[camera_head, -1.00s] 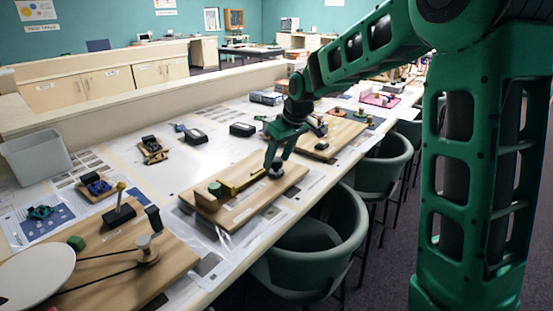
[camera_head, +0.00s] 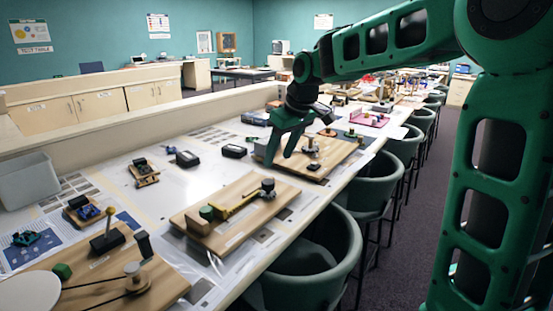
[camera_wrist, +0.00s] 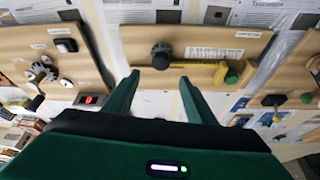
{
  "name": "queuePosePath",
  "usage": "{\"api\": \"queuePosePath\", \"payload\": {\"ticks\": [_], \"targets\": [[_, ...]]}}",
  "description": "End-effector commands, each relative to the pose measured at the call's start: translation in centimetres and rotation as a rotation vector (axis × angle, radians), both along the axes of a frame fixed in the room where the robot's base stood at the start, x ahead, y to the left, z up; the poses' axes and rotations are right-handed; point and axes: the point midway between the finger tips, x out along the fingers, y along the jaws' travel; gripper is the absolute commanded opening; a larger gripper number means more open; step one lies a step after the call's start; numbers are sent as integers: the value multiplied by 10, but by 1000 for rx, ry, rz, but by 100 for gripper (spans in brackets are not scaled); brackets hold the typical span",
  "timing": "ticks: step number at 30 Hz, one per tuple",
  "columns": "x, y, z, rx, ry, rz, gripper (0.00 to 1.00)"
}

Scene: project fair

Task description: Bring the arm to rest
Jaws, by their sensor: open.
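My green gripper (camera_head: 285,148) hangs above the long table, over the gap between two wooden boards. It is open and empty. In the wrist view its two fingers (camera_wrist: 160,95) stand wide apart, with a wooden board (camera_wrist: 205,45) beyond them. That board (camera_head: 240,224) bears a yellow lever, a dark knob (camera_head: 267,186) and a green cylinder (camera_head: 206,212); the gripper touches none of these. My green arm reaches in from the right side of the head view, bent at the elbow.
A board with gears (camera_wrist: 45,70) lies beside the middle one. Another board (camera_head: 105,275) with a stick and pulleys is at the near left. A grey bin (camera_head: 28,180) stands at the left edge. Chairs (camera_head: 310,262) line the table's right side. A low partition runs behind.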

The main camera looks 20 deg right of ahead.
Motion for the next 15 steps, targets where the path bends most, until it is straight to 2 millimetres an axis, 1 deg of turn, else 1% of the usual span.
{"api": "queuePosePath", "payload": {"ticks": [10, 11, 13, 14, 15], "targets": [[-2, -3, -1, -1, 2, -9, 51], [-5, -5, -1, -1, 5, -17, 51], [-16, -16, -3, -3, 19, -52, 51], [-23, -23, -5, -3, 26, -75, 51], [-35, -34, -8, -5, 40, -113, 51]]}}
